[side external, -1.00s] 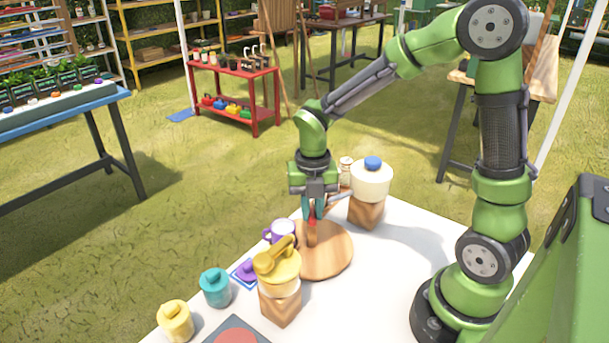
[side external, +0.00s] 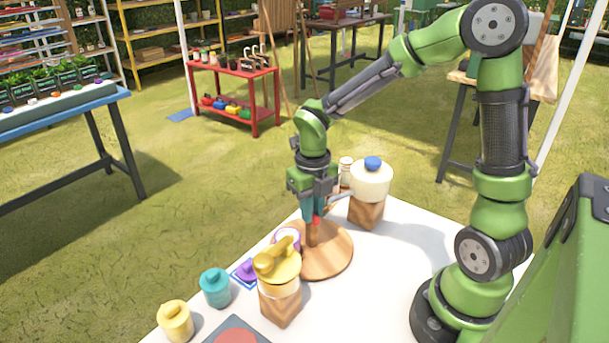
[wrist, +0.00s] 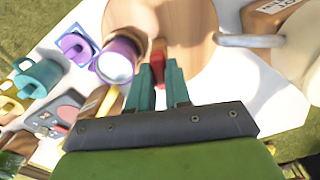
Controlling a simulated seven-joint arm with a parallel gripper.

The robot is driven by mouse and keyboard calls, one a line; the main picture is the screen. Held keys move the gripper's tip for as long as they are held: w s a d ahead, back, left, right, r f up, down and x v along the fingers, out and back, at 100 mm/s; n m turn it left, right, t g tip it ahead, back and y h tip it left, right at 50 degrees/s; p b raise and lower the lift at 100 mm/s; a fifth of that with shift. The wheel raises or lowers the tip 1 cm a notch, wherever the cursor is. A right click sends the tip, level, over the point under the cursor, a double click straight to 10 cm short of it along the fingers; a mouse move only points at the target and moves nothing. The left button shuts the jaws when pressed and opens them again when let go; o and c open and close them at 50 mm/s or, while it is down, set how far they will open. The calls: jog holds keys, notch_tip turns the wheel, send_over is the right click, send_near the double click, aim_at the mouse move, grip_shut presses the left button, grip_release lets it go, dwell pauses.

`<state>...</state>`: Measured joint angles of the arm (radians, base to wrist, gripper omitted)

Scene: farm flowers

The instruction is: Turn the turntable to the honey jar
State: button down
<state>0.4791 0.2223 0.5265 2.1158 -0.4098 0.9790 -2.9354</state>
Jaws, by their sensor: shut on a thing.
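The round wooden turntable (side external: 335,250) lies on the white table; it also shows in the wrist view (wrist: 190,30). A red-tipped post (wrist: 158,54) stands on it. My gripper (side external: 311,218) points down at the turntable and is shut on this post; its teal fingertips show in the wrist view (wrist: 158,90). A purple mug (side external: 288,237) is at the turntable's left edge, partly hidden by a yellow-lidded jar (side external: 278,268) on a wooden block in front. A white jar with a blue knob (side external: 371,182) stands on another block behind right. I cannot tell which is the honey jar.
A teal pot (side external: 215,287), a yellow pot (side external: 175,320) and a purple item on a blue-edged mat (side external: 245,272) stand left of the yellow-lidded jar. A small pale jar (side external: 346,170) is beside the blue-knobbed one. The table is clear right of the turntable.

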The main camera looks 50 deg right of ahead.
jog(key=shift+n, duration=2)
jog(key=c, duration=1.1)
grip_release()
jog(key=shift+o, duration=0.2)
jog(key=shift+m, duration=0.3)
